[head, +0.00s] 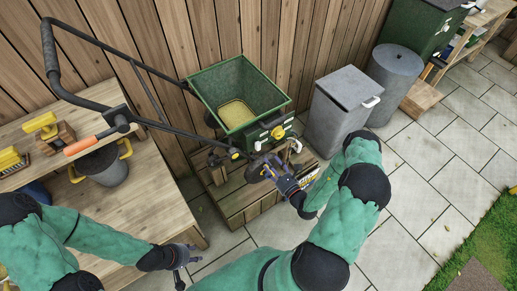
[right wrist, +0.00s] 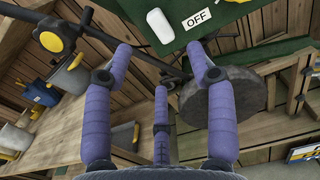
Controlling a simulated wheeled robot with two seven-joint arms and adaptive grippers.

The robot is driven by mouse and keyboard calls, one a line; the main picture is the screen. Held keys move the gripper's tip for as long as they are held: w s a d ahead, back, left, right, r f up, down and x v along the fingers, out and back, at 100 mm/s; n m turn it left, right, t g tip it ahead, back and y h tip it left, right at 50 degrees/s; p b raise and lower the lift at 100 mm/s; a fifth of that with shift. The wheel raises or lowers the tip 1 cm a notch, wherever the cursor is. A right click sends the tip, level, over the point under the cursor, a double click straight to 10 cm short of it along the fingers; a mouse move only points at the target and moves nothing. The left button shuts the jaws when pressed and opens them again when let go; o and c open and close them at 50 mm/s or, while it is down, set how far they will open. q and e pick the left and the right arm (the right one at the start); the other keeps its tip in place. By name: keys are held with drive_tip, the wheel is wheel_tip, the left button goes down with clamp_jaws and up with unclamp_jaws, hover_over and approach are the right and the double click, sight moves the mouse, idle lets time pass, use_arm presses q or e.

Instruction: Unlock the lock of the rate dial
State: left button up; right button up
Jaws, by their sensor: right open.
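The green spreader (head: 222,88) stands on a wooden pallet, its hopper holding yellowish grains. A round yellow dial (head: 277,132) is on its front panel; its lock cannot be made out in the head view. In the right wrist view a white rounded part (right wrist: 160,25) and an OFF label (right wrist: 195,19) are on a green panel. My right gripper (head: 268,168) is just below the spreader's front; its fingers (right wrist: 160,75) are spread and empty, beneath the panel. My left gripper (head: 183,266) is low by the bench's front corner, fingers apart and empty.
The black push handle (head: 85,40) with an orange grip reaches left over the wooden bench (head: 130,215). A grey bucket (head: 105,170) stands under the handle. Grey bins (head: 343,105) stand right of the spreader. The paving (head: 425,190) at right is clear.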

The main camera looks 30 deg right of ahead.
sight(258, 149)
drive_tip(key=w, duration=0.6)
drive_tip(key=w+a+b, duration=0.1)
drive_tip(key=w, duration=0.2)
drive_tip(key=shift+w, duration=0.25)
clamp_jaws()
